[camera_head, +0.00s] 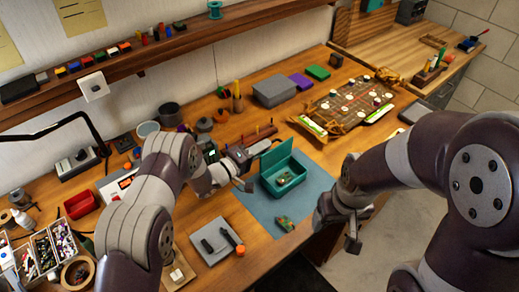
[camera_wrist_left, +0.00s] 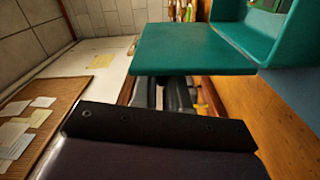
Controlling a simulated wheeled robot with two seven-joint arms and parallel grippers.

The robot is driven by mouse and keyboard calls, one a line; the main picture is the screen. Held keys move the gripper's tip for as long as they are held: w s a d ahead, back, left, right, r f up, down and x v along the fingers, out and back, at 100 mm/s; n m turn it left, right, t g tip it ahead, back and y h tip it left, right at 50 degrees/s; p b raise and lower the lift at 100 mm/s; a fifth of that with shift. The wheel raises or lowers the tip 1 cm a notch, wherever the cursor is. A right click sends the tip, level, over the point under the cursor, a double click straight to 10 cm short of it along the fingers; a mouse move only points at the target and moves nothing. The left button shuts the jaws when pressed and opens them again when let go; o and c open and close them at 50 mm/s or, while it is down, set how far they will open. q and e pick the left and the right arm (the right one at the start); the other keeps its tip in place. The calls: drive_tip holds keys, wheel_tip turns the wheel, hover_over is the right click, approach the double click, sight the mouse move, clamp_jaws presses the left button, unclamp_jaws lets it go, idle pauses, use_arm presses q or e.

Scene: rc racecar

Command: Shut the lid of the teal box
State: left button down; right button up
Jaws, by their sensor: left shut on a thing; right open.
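The teal box (camera_head: 299,181) sits on a blue mat (camera_head: 257,206) on the workbench, with a small item inside. Its teal lid (camera_head: 277,156) stands raised and tilted at the box's left side. The lid also spans the upper middle of the left wrist view (camera_wrist_left: 190,50), with part of the box (camera_wrist_left: 280,32) at upper right. My left gripper (camera_head: 247,169) is at the lid's left edge and shut on it; the fingertips are partly hidden. My right gripper (camera_head: 347,218) is open and empty, right of the box beyond the bench's front edge.
A small patterned item (camera_head: 285,223) lies on the mat in front of the box. A grey tray (camera_head: 215,242) with dark tools is at front left. A board with round pieces (camera_head: 352,104) and a grey case (camera_head: 274,92) stand behind.

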use_arm(q)
drive_tip(key=shift+s+d+m+b, duration=0.35)
drive_tip(key=shift+s+m+b, duration=0.15)
drive_tip(key=shift+m, duration=0.45)
drive_tip(key=shift+s+d+m+b, duration=0.35)
drive_tip(key=shift+s+m, duration=0.2)
drive_tip(key=shift+m, duration=0.4)
drive_tip(key=shift+r, duration=0.2)
drive_tip(key=c, duration=1.2)
unclamp_jaws()
drive_tip(key=shift+w, duration=0.1)
drive_tip(key=shift+a, duration=0.1)
drive_tip(key=b+v, duration=0.3)
drive_tip(key=v, duration=0.9)
drive_tip(key=shift+s+a, duration=0.2)
drive_tip(key=shift+a, duration=0.05)
drive_tip(key=shift+w, duration=0.1)
